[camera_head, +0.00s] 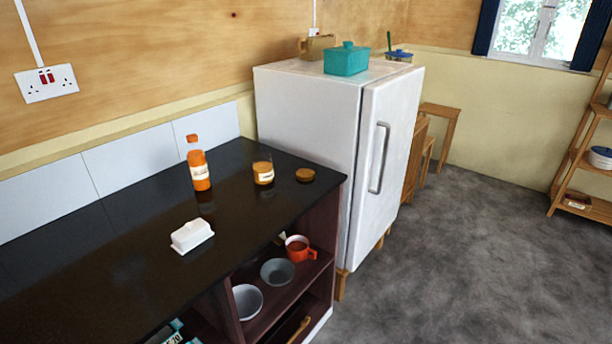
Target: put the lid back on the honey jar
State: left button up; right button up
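The honey jar (263,173) stands upright on the black counter, near its right end. It is a small glass jar with amber contents and a pale label, and its top shows no lid. A round orange-brown lid (305,175) lies flat on the counter just right of the jar, apart from it and near the counter's right edge. Neither of my grippers shows in the head view.
An orange bottle (199,165) stands left of the jar. A white butter dish (192,236) sits nearer the counter's front edge. A white fridge (310,115) rises beyond the counter's right end. Bowls and a red mug (299,249) sit on the shelf below.

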aim_at(262, 164)
jog(key=i+l+u, duration=0.8)
jog(key=l, duration=0.25)
jog(key=i+l+u, duration=0.25)
jog(key=l, duration=0.2)
jog(key=k+j, duration=0.05)
jog(key=k, duration=0.05)
